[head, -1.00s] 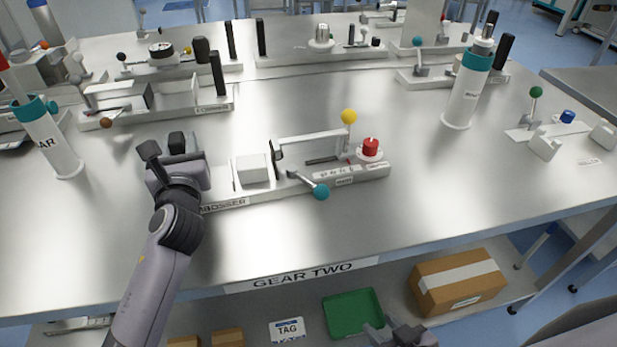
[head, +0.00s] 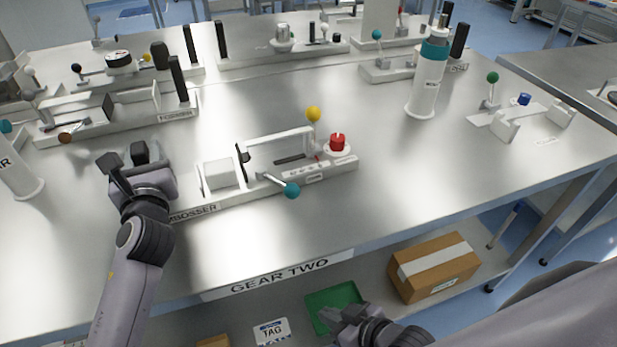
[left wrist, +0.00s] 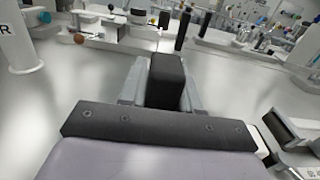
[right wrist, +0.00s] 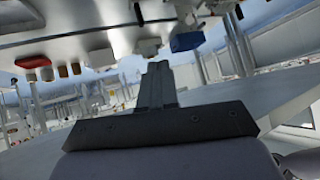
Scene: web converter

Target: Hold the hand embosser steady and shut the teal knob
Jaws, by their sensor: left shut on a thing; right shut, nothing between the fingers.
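The hand embosser (head: 193,212) is a long pale bench device with a white block, a clear-sided frame and a label reading "EMBOSSER". Its teal knob (head: 291,190) sits on the end of a short metal lever, which sticks out from the front side toward the table edge. My left gripper (head: 140,172) is at the embosser's left end, shut on a black upright block (left wrist: 168,78), which stands between its fingers in the left wrist view. My right gripper (head: 338,318) is low, below the table's front edge, shut and empty; its closed fingers show in the right wrist view (right wrist: 157,85).
The embosser also carries a yellow knob (head: 313,114) and a red knob (head: 337,142). A white cylinder with a teal band (head: 425,85) stands back right. A green tray (head: 322,296) and a cardboard box (head: 435,268) sit on the lower shelf. The table front (head: 330,225) is clear.

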